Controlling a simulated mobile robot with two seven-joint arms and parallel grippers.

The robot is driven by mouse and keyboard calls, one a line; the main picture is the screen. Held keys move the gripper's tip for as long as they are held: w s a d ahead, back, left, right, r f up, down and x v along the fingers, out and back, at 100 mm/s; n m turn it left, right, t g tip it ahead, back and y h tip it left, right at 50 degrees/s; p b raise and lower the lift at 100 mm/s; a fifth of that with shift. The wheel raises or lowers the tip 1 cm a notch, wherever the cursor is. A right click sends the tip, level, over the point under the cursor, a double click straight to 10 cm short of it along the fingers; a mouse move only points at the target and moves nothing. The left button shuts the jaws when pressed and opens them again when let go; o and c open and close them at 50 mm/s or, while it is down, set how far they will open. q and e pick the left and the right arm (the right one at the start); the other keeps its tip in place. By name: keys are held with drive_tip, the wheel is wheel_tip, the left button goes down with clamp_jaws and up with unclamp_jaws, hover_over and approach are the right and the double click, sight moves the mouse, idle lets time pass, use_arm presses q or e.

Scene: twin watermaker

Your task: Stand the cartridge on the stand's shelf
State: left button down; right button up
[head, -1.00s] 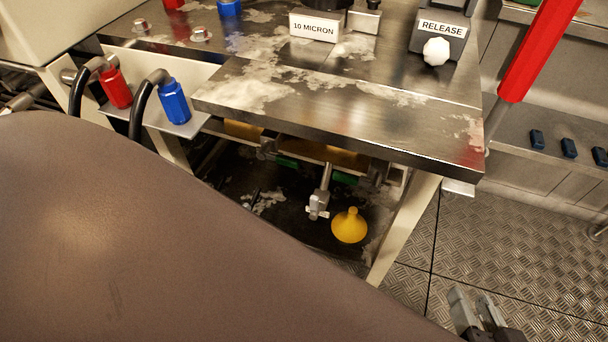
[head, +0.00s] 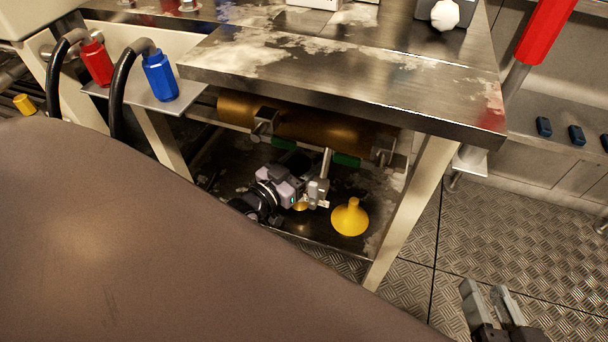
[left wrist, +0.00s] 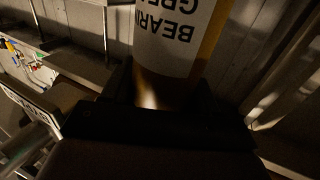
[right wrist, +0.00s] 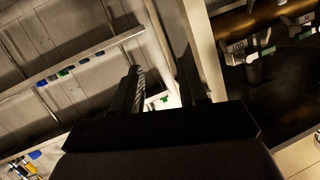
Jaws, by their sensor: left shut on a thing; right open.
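The cartridge (left wrist: 180,35) fills the upper middle of the left wrist view. It has a white label with upside-down black lettering and an orange-yellow side. My left gripper (left wrist: 165,88) is shut on it. In the head view my left gripper (head: 290,190) is under the steel bench, low over the stand's dark lower shelf (head: 345,175). Only a small yellow patch (head: 300,206) shows below it, perhaps the cartridge; whether it touches the shelf I cannot tell. My right gripper (head: 487,300) is open and empty over the floor at lower right; its fingers also show in the right wrist view (right wrist: 160,90).
A yellow funnel (head: 350,217) stands on the shelf, right of my left gripper. A brass-coloured cylinder (head: 310,125) with clamps hangs under the bench top (head: 350,90). A pale leg (head: 410,215) bounds the right side. Red (head: 97,62) and blue (head: 160,75) hose fittings are at left.

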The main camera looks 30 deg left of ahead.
use_arm(q)
wheel_tip(320, 180, down, 3)
drive_tip(key=shift+r+b, duration=0.1)
drive_tip(key=shift+b, duration=0.7)
drive_tip(key=shift+f, duration=0.25)
use_arm(e)
drive_tip(key=shift+s+d+n+t, duration=0.25)
drive_tip(key=shift+d+n+t, duration=0.15)
drive_tip(key=shift+d+t, duration=0.3)
use_arm(q)
drive_tip(key=shift+f, duration=0.15)
drive_tip(key=shift+c, duration=1.4)
unclamp_jaws()
use_arm(e)
drive_tip(key=shift+r, duration=0.15)
